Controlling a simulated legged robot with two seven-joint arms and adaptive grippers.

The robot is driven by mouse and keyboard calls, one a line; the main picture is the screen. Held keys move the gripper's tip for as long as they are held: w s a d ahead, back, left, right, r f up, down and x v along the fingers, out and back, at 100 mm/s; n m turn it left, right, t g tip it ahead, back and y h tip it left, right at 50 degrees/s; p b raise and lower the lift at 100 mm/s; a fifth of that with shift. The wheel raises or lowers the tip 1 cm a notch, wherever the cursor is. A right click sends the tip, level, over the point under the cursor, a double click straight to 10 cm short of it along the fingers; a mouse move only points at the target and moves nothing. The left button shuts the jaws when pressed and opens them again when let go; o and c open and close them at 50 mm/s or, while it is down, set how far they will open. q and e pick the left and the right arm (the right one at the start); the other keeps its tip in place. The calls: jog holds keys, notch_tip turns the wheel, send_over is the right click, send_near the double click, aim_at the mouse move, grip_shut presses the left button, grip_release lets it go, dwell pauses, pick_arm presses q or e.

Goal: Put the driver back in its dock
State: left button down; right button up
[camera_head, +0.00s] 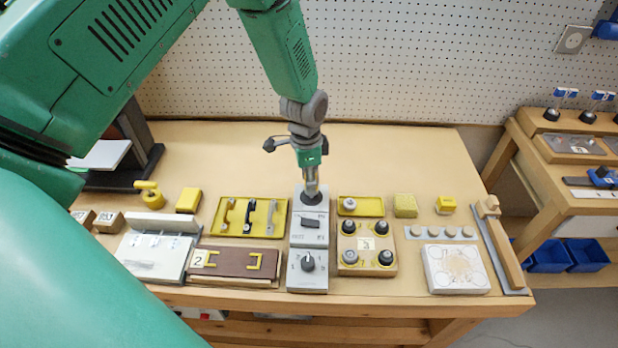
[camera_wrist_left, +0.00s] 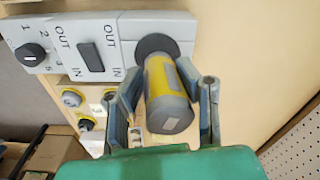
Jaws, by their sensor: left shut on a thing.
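The driver is a yellow and grey cylinder (camera_wrist_left: 168,88) in the left wrist view, with its grey end toward the camera. My left gripper (camera_wrist_left: 163,100) is shut on it, one finger on each side. In the head view the gripper (camera_head: 311,178) points down over the back end of the grey panel. The dock looks to be the round black socket (camera_wrist_left: 152,42) in the grey block; it also shows in the head view (camera_head: 311,198). The driver's far end meets the socket in line with it; how deep it sits is hidden. My right gripper is not in view.
The grey panel has a rocker switch (camera_head: 311,222) and a knob (camera_head: 308,263) in front of the socket. A yellow tray of tools (camera_head: 228,230) is to the left, and a knob board (camera_head: 367,242) to the right. Behind the panel the bench (camera_head: 390,150) is clear.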

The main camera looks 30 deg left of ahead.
pick_arm(q)
jog(key=shift+d+f, duration=0.1)
jog(key=shift+f, duration=0.15)
jog(key=shift+w+a+f, duration=0.1)
jog(key=shift+a+f, duration=0.15)
jog(key=shift+f, duration=0.05)
jog(key=shift+f+b, duration=0.25)
jog(key=shift+b, duration=0.15)
dwell(0.7)
jog(key=c, duration=1.1)
grip_release()
jog(key=shift+o, duration=1.3)
